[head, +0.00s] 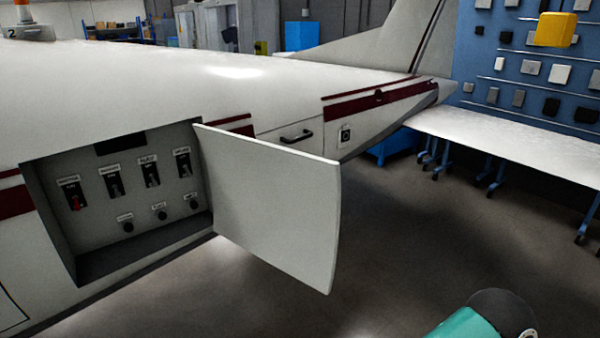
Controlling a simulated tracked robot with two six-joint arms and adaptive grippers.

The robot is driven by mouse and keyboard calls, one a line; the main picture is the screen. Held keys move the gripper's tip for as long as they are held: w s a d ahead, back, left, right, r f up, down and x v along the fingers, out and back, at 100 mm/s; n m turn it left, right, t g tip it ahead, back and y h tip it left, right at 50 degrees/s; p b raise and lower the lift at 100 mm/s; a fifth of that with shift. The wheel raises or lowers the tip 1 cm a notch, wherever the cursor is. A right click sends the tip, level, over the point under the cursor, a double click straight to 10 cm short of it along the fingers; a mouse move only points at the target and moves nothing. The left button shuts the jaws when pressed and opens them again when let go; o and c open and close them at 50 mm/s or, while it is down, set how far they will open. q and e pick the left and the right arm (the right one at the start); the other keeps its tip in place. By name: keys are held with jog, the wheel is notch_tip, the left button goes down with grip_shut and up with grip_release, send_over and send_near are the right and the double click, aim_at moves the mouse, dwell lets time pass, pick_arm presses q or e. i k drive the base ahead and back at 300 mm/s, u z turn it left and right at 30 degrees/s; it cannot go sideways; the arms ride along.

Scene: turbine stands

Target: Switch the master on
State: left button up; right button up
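A recessed switch panel (140,195) is set in the side of a white aircraft (130,90) at the left. It holds a row of toggle switches under small labels, with round knobs below. The leftmost switch (72,193) has a red lever that appears to point down; its label is too blurred to read for sure, so I cannot confirm it is the master. The other switches (113,185) have dark or grey levers. The panel's white door (275,205) stands swung open to the right. Neither gripper shows in the head view.
The open door juts out over the grey floor (390,240). A door handle (297,136) and the tail lie farther back. A long white table (520,145) and a blue pegboard (540,70) stand at the right. A teal link of my arm (468,325) shows bottom right.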

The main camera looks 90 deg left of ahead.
aim_at(77, 204)
jog(key=z, duration=0.5)
jog(key=i, duration=0.2)
jog(key=u, duration=3.05)
jog(key=i, duration=0.2)
jog(key=u, duration=1.45)
jog(key=k, duration=0.5)
jog(key=u, duration=0.45)
jog(key=i, duration=1.55)
jog(key=z, duration=0.25)
